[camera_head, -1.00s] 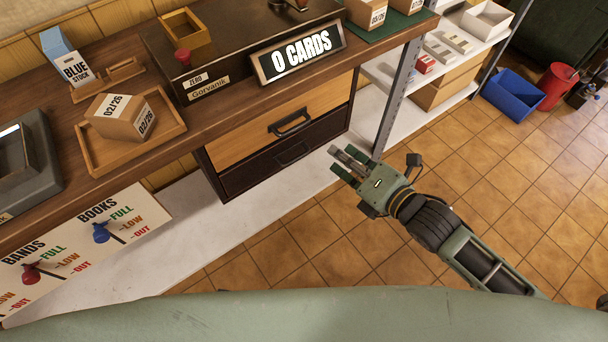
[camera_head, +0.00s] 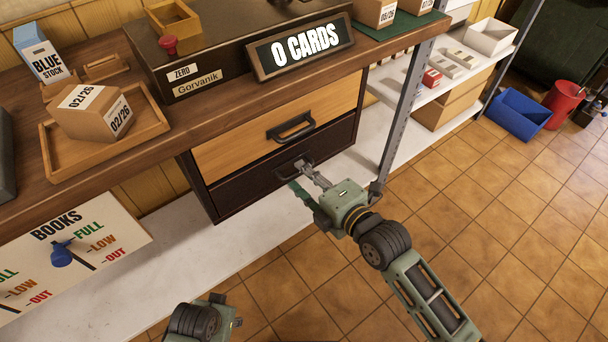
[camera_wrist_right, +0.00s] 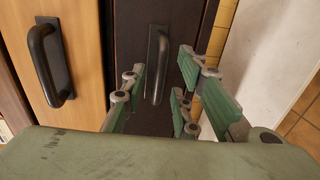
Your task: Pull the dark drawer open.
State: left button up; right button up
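The dark drawer (camera_head: 245,188) is the lower one in the cabinet under the bench, and its front looks flush with the frame. Its dark handle (camera_wrist_right: 157,65) stands upright in the right wrist view. My right gripper (camera_head: 302,180) is at this handle in the head view. In the right wrist view its green-padded fingers (camera_wrist_right: 160,88) are apart, with the handle between them in the picture. I cannot tell if they touch it. Part of my left arm's end (camera_head: 222,316) shows at the bottom of the head view; its fingers cannot be made out.
The light wood drawer (camera_head: 235,145) with its own handle (camera_head: 290,127) is just above, closed. A metal shelf post (camera_head: 400,105) stands to the right of the cabinet. A white low shelf (camera_head: 170,265) runs below. The tiled floor in front is clear.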

jog(key=shift+w+a, duration=0.3)
jog(key=shift+w, duration=0.1)
jog(key=shift+c, duration=0.4)
grip_shut()
